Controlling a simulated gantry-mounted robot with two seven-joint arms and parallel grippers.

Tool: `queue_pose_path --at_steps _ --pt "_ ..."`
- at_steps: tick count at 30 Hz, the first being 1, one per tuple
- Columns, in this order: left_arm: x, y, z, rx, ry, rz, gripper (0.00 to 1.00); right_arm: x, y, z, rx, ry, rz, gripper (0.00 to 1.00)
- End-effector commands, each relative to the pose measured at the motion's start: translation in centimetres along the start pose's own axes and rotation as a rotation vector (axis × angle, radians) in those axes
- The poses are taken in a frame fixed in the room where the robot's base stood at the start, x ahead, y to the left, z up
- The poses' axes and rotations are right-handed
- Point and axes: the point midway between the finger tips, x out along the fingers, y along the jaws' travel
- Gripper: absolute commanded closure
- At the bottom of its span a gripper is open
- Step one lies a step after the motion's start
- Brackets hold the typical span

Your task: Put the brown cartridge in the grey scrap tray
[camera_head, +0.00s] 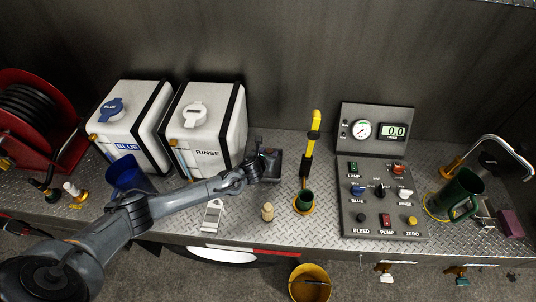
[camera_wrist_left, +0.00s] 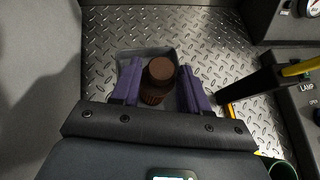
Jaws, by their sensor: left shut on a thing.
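The brown cartridge (camera_wrist_left: 158,72) stands between the two purple fingers of my left gripper (camera_wrist_left: 158,80) in the left wrist view. The gripper is shut on it, and the round top of the cartridge faces the camera. The grey scrap tray (camera_wrist_left: 128,54) shows just beyond and around the cartridge; its near part is hidden by the fingers and the hand. I cannot tell whether the cartridge touches the tray floor. In the head view my left gripper (camera_head: 264,164) is over the deck, right of the RINSE container, and largely hides the tray. My right gripper is not in view.
The white RINSE container (camera_head: 206,128) stands close left of my gripper. A yellow-handled lever (camera_head: 309,150) stands to its right, also in the wrist view (camera_wrist_left: 264,82). A control panel (camera_head: 382,195) is farther right. A small tan peg (camera_head: 267,212) stands near the front edge.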

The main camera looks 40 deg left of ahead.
Motion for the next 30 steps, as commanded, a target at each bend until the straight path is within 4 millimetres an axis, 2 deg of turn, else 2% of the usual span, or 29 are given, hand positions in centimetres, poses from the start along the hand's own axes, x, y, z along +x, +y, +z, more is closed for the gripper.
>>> queue_pose_path --at_steps 14,15,19,20,30 --pt "0.52 0.01 -0.71 0.0 -0.003 0.0 1.0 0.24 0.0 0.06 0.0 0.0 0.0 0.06" --pt "0.53 0.01 -0.76 0.0 -0.002 0.0 0.54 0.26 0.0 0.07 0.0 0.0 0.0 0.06" --pt "0.48 0.01 -0.69 0.0 -0.002 0.0 0.34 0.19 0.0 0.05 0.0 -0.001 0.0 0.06" --pt "0.48 0.01 -0.69 0.0 -0.002 0.0 0.3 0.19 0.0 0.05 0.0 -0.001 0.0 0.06" --pt "0.33 0.01 -0.47 0.0 -0.002 0.0 0.3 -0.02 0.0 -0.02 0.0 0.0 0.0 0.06"
